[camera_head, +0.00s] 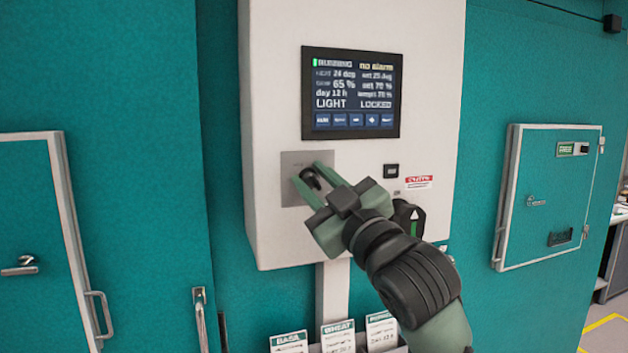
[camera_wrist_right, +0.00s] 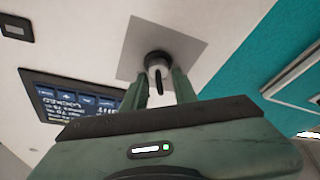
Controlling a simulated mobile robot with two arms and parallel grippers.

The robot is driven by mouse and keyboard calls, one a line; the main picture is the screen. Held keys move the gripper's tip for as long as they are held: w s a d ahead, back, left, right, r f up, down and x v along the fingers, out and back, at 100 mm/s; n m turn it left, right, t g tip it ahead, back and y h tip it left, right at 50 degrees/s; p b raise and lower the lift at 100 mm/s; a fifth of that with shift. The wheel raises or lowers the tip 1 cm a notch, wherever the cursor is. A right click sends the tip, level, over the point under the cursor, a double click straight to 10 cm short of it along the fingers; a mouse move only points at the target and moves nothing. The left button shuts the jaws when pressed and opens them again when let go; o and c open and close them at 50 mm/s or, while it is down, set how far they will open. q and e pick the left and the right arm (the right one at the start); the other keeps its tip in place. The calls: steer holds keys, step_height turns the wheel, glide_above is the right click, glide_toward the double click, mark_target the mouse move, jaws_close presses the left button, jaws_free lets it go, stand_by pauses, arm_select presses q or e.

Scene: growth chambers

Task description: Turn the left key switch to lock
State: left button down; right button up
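The left key switch (camera_head: 311,178) is a dark round knob on a grey square plate (camera_head: 291,160), low on the left of a white control box. In the right wrist view the key switch (camera_wrist_right: 157,60) shows straight ahead, on its plate (camera_wrist_right: 190,47). My right gripper (camera_head: 308,172) reaches it from the lower right. Its two green fingers are spread, one on each side of the key; in the right wrist view the fingers (camera_wrist_right: 160,86) flank it closely. I cannot tell whether they touch it. The key's exact angle is partly hidden. My left gripper is not in view.
The box's screen (camera_head: 351,93) reads "RUNNING", "no alarm", "LIGHT" and "LOCKED". A small black panel part (camera_head: 391,171) and a red-and-white label (camera_head: 419,182) sit right of the switch. Cards (camera_head: 338,337) stand below. Chamber doors (camera_head: 35,210) (camera_head: 556,195) flank the box.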

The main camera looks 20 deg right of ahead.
steer(key=shift+w, duration=0.1)
steer(key=shift+f, duration=0.15)
steer(key=b+v, duration=0.3)
steer(key=v, duration=0.4)
steer(key=shift+s, duration=0.4)
steer(key=shift+d, duration=0.1)
